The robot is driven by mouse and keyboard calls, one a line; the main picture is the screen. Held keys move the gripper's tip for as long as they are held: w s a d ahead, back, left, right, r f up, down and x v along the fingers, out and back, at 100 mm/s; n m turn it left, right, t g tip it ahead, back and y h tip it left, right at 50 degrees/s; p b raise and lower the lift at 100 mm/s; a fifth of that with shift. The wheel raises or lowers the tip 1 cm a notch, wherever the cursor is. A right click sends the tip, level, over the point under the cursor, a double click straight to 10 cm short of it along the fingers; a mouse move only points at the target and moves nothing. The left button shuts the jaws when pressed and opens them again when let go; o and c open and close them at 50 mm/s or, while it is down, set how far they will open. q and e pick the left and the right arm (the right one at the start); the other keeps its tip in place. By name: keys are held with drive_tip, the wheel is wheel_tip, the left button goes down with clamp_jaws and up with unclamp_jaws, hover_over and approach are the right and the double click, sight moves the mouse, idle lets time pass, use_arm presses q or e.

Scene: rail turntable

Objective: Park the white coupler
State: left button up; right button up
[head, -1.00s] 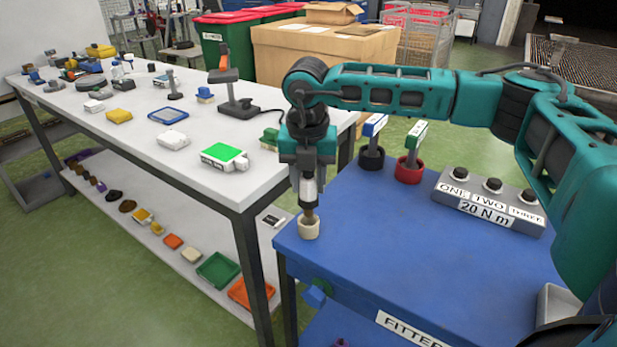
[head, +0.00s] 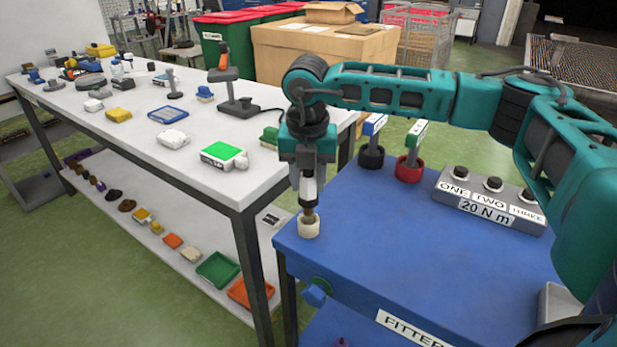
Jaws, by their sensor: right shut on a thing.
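My right gripper (head: 308,175) points straight down over the near left corner of the blue table. It is shut on a slim upright piece with a pale body (head: 308,190) and a brownish lower end, which looks like the white coupler. Its lower end meets a cream-white cup (head: 308,228) on the table corner. I cannot tell how deep it sits in the cup. A black cup (head: 371,157) holds a blue-topped labelled piece, and a red cup (head: 409,170) holds a green-topped one. My left gripper is not in view.
A grey box (head: 490,202) with three knobs, marked "20 N m", stands on the blue table (head: 400,260). A white workbench (head: 130,145) with many small parts and a lower shelf runs along the left. The blue table's middle is clear.

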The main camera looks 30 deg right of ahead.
sight(308, 196)
idle(0.5)
drive_tip(key=shift+f, duration=0.2)
drive_tip(key=shift+f+b, duration=0.3)
drive_tip(key=shift+b, duration=0.2)
drive_tip(key=shift+f+b, duration=1.25)
drive_tip(key=shift+f, duration=0.4)
drive_tip(key=o, duration=1.3)
drive_tip(key=shift+c, duration=0.2)
